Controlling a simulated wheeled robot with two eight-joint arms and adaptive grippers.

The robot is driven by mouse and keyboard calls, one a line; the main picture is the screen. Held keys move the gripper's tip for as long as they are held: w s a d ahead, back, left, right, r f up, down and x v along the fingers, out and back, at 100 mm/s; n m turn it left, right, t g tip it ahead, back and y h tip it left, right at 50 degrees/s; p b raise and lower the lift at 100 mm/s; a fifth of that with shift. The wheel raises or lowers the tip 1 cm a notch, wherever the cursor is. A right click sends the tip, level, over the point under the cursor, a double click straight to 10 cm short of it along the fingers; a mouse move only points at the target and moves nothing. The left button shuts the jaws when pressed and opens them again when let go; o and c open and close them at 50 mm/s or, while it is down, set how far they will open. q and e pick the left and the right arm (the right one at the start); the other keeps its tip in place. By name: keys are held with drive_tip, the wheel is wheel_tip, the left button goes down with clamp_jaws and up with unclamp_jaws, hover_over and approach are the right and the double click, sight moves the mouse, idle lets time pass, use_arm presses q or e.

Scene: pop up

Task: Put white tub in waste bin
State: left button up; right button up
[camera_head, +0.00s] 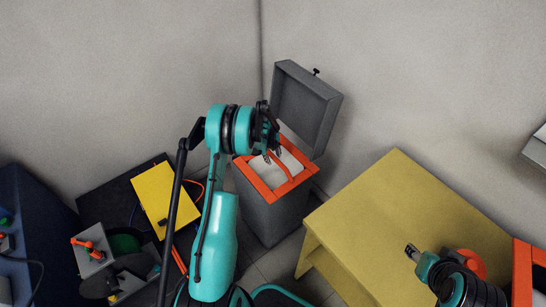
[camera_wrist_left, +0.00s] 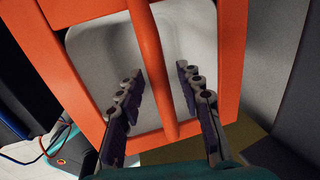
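The waste bin (camera_head: 272,215) is a dark grey box with an orange rim and a crossbar, its lid (camera_head: 305,105) standing open at the back. A pale white surface (camera_head: 292,163) shows inside the rim; it also shows below the bar in the left wrist view (camera_wrist_left: 105,60). I cannot tell whether this is the white tub or the bin's inside. My left gripper (camera_head: 274,157) is over the bin opening. In the left wrist view its fingers (camera_wrist_left: 160,75) are apart, one on each side of the crossbar, with nothing seen between them but the bar beyond. My right gripper (camera_head: 411,250) is over the yellow table.
At left, a dark surface holds a yellow panel (camera_head: 160,195), a grey box with an orange part (camera_head: 92,250) and cables. Walls are close behind the bin.

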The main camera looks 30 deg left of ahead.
use_arm(q)
drive_tip(key=s+d+r+n+t+p, duration=0.1)
drive_tip(key=s+d+r+n+p, duration=0.15)
drive_tip(key=r, duration=0.95)
drive_tip(key=s+d+r+n+p, duration=0.2)
drive_tip(key=s+d+r+n, duration=0.1)
drive_tip(key=r, duration=0.8)
drive_tip(key=s+d+r+n+t, duration=0.1)
drive_tip(key=s+d+r+n, duration=0.55)
drive_tip(key=r, duration=0.25)
drive_tip(key=s+d+r+n+t, duration=0.1)
drive_tip(key=s+d+n, duration=0.3)
drive_tip(key=s, duration=0.4)
drive_tip(key=s+d+r+n+t, duration=0.1)
drive_tip(key=s+d+n+t, duration=0.1)
drive_tip(key=s+d+n, duration=0.2)
drive_tip(key=s+n, duration=0.2)
drive_tip(key=s, duration=0.2)
drive_tip(key=shift+s+d+n+y, duration=0.15)
drive_tip(key=shift+d+n+y, duration=0.15)
drive_tip(key=shift+y, duration=0.1)
